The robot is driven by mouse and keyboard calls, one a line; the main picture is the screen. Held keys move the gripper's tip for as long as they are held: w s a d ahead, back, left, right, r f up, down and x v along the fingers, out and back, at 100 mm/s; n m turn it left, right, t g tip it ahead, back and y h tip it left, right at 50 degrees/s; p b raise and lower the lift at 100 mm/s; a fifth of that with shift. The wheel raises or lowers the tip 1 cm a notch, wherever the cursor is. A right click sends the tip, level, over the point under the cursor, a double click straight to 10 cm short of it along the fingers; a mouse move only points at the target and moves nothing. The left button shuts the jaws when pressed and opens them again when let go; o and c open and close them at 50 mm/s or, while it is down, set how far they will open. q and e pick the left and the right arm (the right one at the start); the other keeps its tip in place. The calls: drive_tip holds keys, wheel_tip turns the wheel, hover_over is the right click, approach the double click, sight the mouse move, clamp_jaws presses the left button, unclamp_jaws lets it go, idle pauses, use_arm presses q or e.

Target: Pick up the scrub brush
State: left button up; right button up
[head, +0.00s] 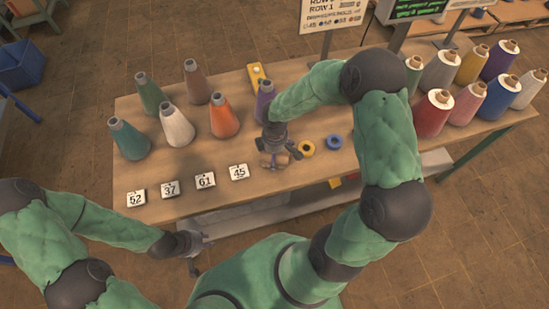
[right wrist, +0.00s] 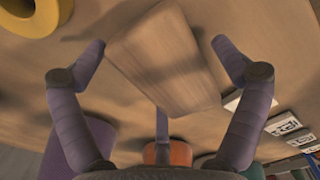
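The scrub brush shows as a wooden block (right wrist: 165,60) in the right wrist view, lying on the table between my right gripper's fingers; no bristles are visible. In the head view its brown body (head: 283,159) is partly hidden under the gripper. My right gripper (head: 276,157) points down over it. In the right wrist view the gripper (right wrist: 161,45) is open, with a finger on each side of the block. A gap shows at the right finger; the left fingertip is very close to the block's edge. My left gripper (head: 200,250) is open and empty, off the table's front edge.
A yellow ring (head: 306,148) and a blue ring (head: 334,142) lie just right of the brush. Number cards, such as 45 (head: 239,172), lie to its left. Thread cones, such as the orange one (head: 224,117), stand behind. Large spools (head: 433,114) crowd the table's right end.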

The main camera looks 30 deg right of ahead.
sight(279, 162)
drive_tip(key=c, duration=0.9)
drive_tip(key=shift+r, duration=0.55)
drive_tip(key=shift+c, duration=0.2)
wheel_tip(279, 162, up, 2)
drive_tip(key=shift+r+p, duration=0.25)
drive_tip(key=shift+p, duration=0.55)
drive_tip(key=s+r, duration=0.1)
drive_tip(key=s+r+p, duration=0.1)
drive_tip(key=r, duration=0.1)
drive_tip(key=s+r, duration=0.1)
drive_tip(key=s, duration=0.1)
drive_tip(key=shift+a+r+p, duration=0.3)
drive_tip(key=shift+a+r, duration=0.05)
drive_tip(key=shift+r, duration=0.05)
drive_tip(key=s+a+r+p, duration=0.1)
drive_tip(key=s+r, duration=0.3)
drive_tip(key=s, duration=0.5)
drive_tip(key=shift+s+a+r+p, duration=0.3)
drive_tip(key=shift+s+a+p, duration=0.1)
